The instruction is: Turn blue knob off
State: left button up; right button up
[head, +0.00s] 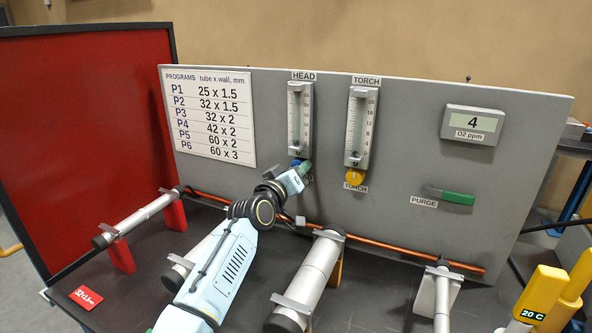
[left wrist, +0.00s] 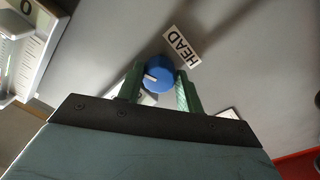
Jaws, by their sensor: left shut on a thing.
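The blue knob (left wrist: 159,73) sits on the grey panel (head: 420,150), beside a small HEAD label (left wrist: 181,47). In the left wrist view it is between the two green fingers of my left gripper (left wrist: 160,84), which is shut on it. In the head view my left gripper (head: 300,168) reaches the panel under the HEAD flow gauge (head: 300,115), and only a sliver of the blue knob (head: 296,163) shows. My right gripper is not in view.
The TORCH gauge (head: 360,125) with a yellow knob (head: 355,177) is just to the right. A green PURGE handle (head: 458,198) and an O2 display (head: 473,125) are farther right. A copper pipe (head: 390,248) runs low along the panel.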

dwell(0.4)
pick_arm(q)
jog(key=o, duration=1)
